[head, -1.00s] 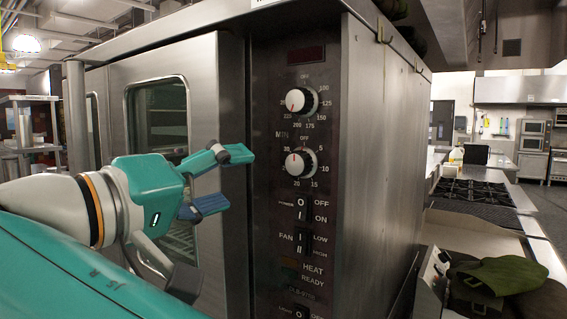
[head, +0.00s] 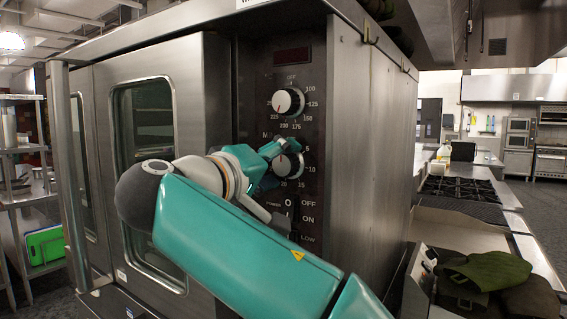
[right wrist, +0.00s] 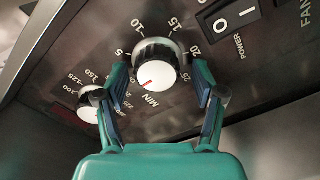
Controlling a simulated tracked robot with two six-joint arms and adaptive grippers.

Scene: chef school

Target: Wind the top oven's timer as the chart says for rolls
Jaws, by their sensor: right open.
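The timer knob (head: 291,166) is white-faced with a dark rim, on the dark panel of the steel oven (head: 330,130); my right gripper (head: 276,162) partly covers it in the head view. In the right wrist view the timer knob (right wrist: 155,53) is between the two fingers of my right gripper (right wrist: 161,70), which is open with one finger on each side. I cannot tell if either finger touches it. Its red pointer slants down-left in that view, away from 15 and 20; the OFF label is not visible there. No chart shows. My left gripper is not in view.
A temperature knob (head: 288,102) sits just above the timer and also shows in the right wrist view (right wrist: 88,104). The power switch (right wrist: 232,15) is close by. Glass oven doors (head: 148,140) are left of the panel. A stovetop (head: 462,188) and dark green cloths (head: 490,270) are right.

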